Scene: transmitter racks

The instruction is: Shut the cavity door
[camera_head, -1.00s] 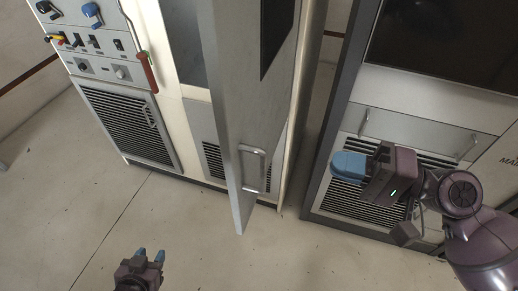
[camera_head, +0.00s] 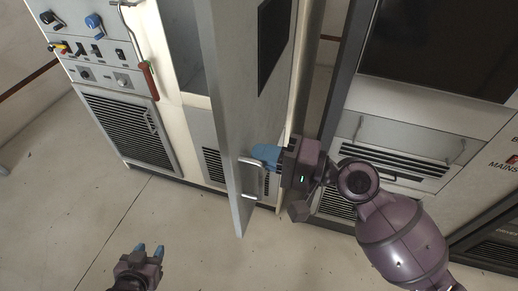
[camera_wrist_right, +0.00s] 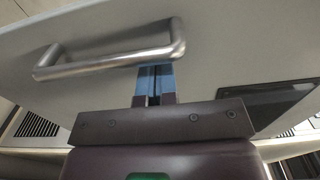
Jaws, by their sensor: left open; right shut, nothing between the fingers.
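The cavity door (camera_head: 232,120) is a tall grey panel standing swung out from its cabinet. It carries a metal bar handle (camera_head: 252,178) low on the face turned to the right. My right gripper (camera_head: 264,154) is shut with blue fingertips and nothing in them, beside the door face at the handle's upper end. In the right wrist view the shut fingertips (camera_wrist_right: 155,80) are close to the handle bar (camera_wrist_right: 115,60), near its right end; I cannot tell whether they touch it. My left gripper (camera_head: 149,249) is open and empty, low over the floor at the bottom left.
A control cabinet with knobs and a louvred vent (camera_head: 128,128) stands on the left. A red-handled lever (camera_head: 149,80) hangs at its edge. Another rack with a dark panel (camera_head: 440,45) stands on the right. The floor (camera_head: 75,215) in front is clear.

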